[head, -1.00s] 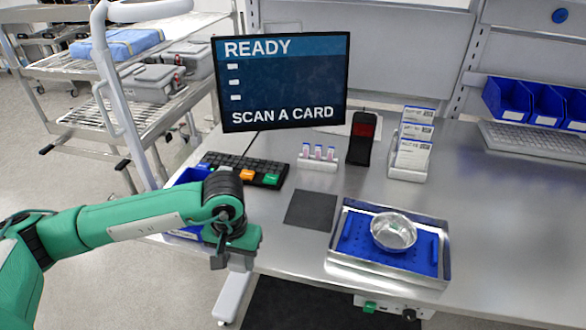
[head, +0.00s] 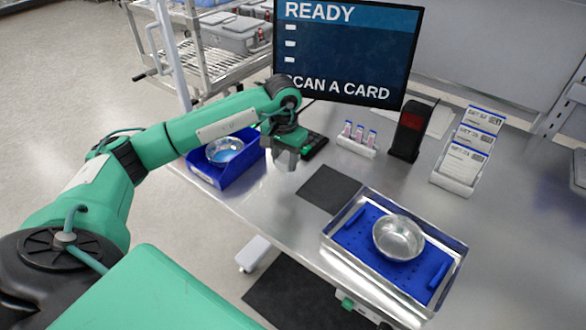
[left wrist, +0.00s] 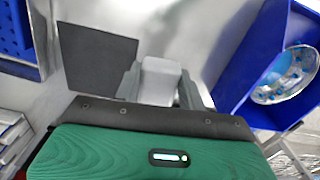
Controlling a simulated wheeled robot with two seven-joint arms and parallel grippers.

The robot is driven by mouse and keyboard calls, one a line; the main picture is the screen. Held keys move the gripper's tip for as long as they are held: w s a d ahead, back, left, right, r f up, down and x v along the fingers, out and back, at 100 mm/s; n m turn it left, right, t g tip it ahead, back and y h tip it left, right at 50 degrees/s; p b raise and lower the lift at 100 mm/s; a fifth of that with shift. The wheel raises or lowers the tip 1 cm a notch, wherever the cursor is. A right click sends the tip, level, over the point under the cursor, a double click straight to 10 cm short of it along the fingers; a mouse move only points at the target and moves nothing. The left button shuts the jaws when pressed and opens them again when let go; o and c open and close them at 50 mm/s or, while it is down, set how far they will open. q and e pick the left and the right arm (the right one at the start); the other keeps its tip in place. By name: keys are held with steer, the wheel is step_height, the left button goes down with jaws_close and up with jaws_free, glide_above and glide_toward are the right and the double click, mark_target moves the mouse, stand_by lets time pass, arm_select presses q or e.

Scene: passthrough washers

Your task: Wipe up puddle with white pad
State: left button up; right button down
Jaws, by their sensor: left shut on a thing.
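My left gripper (head: 286,158) is over the near left part of the steel table, between the blue bin and the dark grey mat. In the left wrist view, its fingers (left wrist: 160,86) are shut on a white pad (left wrist: 161,78). The pad is hard to make out in the head view. I cannot clearly pick out a puddle; the bare steel by the gripper only shows pale, blurry reflections. My right gripper is not in view.
A blue bin (head: 240,176) with a metal bowl (head: 225,149) holding something blue stands left of the gripper. The dark mat (head: 328,189) lies right of it. A steel tray (head: 333,246) holds another bowl (head: 398,237). A monitor (head: 345,50) and card rack (head: 455,187) stand behind.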

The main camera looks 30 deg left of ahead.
mark_target(284, 170)
arm_select(q)
steer(key=shift+s+a+f, duration=0.1)
steer(key=shift+a+f, duration=0.05)
steer(key=shift+f, duration=0.7)
step_height(284, 170, down, 3)
steer(key=shift+r+b, duration=0.15)
steer(key=shift+b, duration=0.45)
steer(key=shift+f, duration=0.75)
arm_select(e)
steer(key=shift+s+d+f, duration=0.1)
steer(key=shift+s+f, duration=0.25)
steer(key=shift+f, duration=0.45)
arm_select(q)
steer(key=shift+f, duration=0.1)
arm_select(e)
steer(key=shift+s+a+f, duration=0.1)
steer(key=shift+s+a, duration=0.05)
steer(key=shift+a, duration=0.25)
